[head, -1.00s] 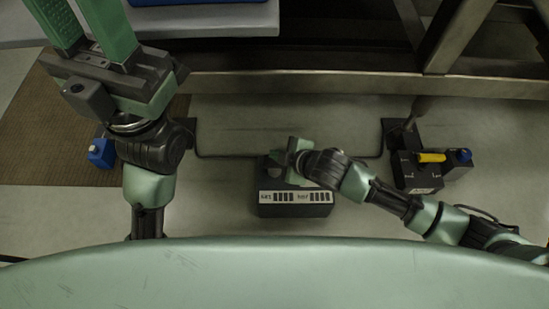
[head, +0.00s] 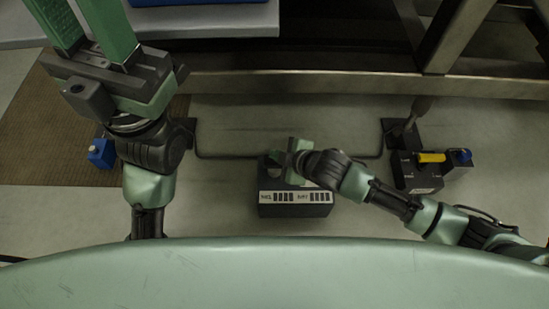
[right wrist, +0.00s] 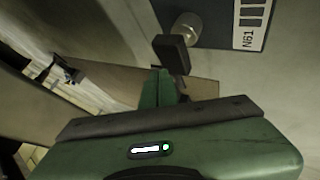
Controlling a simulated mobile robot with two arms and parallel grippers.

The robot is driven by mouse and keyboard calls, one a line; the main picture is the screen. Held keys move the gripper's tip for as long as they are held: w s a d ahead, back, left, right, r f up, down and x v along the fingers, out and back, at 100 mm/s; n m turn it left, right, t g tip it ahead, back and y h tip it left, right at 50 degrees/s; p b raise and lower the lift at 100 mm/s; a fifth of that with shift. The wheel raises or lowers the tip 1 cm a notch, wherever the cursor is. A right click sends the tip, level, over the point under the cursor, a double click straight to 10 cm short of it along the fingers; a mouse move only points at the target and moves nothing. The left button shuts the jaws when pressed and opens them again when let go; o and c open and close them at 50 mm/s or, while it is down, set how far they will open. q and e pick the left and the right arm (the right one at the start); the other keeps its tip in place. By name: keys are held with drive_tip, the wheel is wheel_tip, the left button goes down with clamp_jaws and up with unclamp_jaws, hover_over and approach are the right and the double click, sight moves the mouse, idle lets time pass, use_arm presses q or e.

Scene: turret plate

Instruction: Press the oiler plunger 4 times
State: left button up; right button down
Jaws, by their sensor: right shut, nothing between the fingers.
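A dark box (head: 296,211) with a white label strip stands on the floor in the middle of the head view. Its top carries a round silver plunger-like knob, clear in the right wrist view (right wrist: 187,25). I cannot tell for certain that this is the oiler plunger. My left gripper (head: 82,25) is raised at the upper left, fingers apart and empty.
A small blue box (head: 101,153) stands left. A dark block with a yellow cylinder (head: 431,157) and a blue knob (head: 462,155) stand right. A metal frame (head: 330,84) crosses behind.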

drive_tip(key=shift+f, duration=0.25)
